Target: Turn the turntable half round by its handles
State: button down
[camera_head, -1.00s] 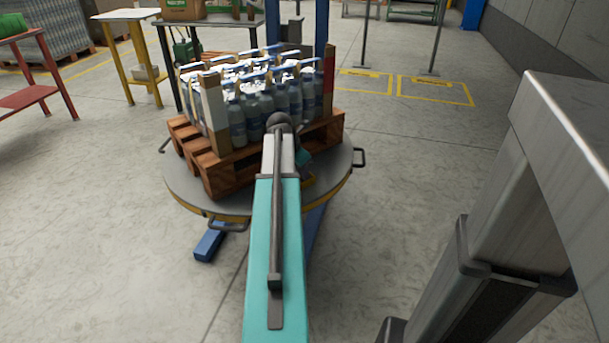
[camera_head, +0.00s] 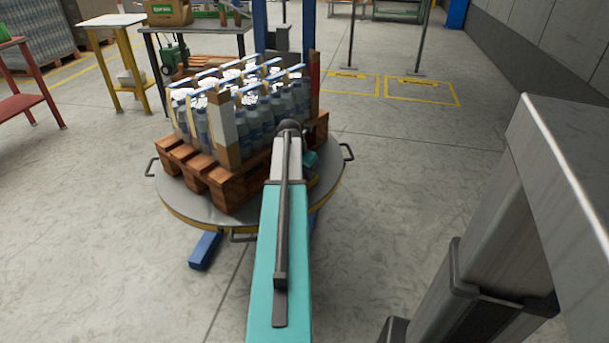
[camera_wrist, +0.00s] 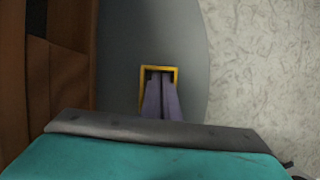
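The turntable (camera_head: 180,208) is a round grey deck with a yellow-edged rim, low above the floor. Dark loop handles show at its left (camera_head: 151,166), front (camera_head: 243,237) and right (camera_head: 347,152). A wooden pallet of bottles (camera_head: 262,118) stands on it. My arm hides part of the front right deck, and my gripper is mostly hidden there. In the wrist view my gripper (camera_wrist: 161,84) has its two fingers close together, over the grey deck (camera_wrist: 150,30). Their tips overlap a small yellow rectangular frame (camera_wrist: 158,68); I cannot tell whether they touch it.
A blue leg (camera_head: 205,249) sticks out under the turntable at the front left. A yellow-legged table (camera_head: 112,20) and a red rack (camera_head: 30,100) stand at the left. A blue column (camera_head: 260,35) rises behind the pallet. The floor right of the turntable is clear.

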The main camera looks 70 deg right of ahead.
jog(key=p, duration=0.5)
send_near(324, 162)
jog(key=f, duration=0.3)
jog(key=s+f, duration=0.1)
jog(key=f, duration=0.1)
jog(key=shift+a+f, duration=0.1)
jog(key=shift+a, duration=0.2)
jog(key=shift+w+d+f+p, duration=0.1)
jog(key=shift+d+p, duration=0.65)
jog(key=shift+d, duration=0.6)
